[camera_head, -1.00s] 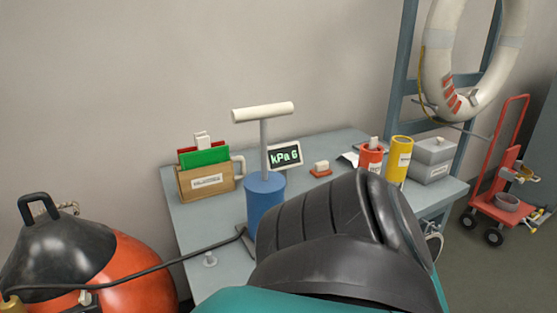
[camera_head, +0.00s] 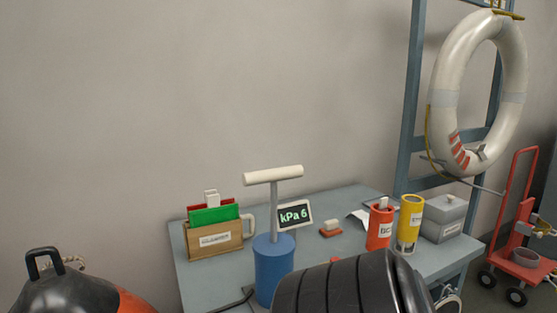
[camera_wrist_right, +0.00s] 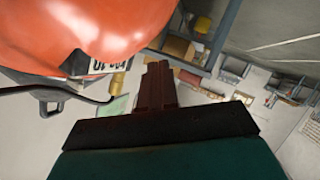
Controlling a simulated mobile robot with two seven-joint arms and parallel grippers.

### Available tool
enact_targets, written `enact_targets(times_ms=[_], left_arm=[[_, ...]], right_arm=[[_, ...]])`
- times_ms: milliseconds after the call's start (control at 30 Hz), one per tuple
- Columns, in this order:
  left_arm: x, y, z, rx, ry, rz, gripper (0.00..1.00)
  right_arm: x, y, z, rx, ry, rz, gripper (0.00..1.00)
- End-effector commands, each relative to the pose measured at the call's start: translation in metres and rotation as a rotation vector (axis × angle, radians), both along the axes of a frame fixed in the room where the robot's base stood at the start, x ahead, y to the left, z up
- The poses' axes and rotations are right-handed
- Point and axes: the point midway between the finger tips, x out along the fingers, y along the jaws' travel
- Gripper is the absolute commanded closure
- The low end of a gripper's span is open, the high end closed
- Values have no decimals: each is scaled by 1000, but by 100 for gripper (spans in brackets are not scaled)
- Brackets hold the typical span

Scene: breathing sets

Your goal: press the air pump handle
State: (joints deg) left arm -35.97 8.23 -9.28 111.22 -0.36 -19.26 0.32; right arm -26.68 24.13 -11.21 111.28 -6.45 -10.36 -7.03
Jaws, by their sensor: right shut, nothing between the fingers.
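The air pump in the head view is a blue cylinder (camera_head: 274,272) with a thin grey rod and a pale T-shaped handle (camera_head: 273,174) on top. The handle stands high above the cylinder, and nothing touches it. A small display (camera_head: 294,215) behind the pump reads "kPa 6". My right gripper shows only in the right wrist view (camera_wrist_right: 157,68), with its fingers together and empty. The pump cannot be made out in that view. A large orange-red round body (camera_wrist_right: 90,28) fills its upper left, near the fingers. My left gripper is not in view.
The grey-blue table (camera_head: 350,265) also holds a file box (camera_head: 215,238), a red cylinder (camera_head: 380,228), a yellow cylinder (camera_head: 409,222) and a grey box (camera_head: 444,218). A black-and-orange buoy (camera_head: 75,292) stands at left. My own dark arm link covers the table's front.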

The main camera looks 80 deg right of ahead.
Motion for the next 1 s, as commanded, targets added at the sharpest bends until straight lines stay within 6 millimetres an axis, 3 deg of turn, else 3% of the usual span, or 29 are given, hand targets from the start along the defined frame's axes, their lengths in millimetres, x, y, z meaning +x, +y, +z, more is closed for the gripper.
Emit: enact_targets(times_ms=[33,200,433,800,1000], left_arm=[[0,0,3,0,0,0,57],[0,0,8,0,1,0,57],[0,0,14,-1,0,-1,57],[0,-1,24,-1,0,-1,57],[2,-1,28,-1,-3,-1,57]], right_arm=[[15,-7,21,-89,-75,60,100],[50,-23,80,-363,-307,239,100],[79,-38,159,-750,-592,470,100],[90,-65,269,-1400,-948,834,100],[84,-88,311,-1704,-1047,1031,100]])
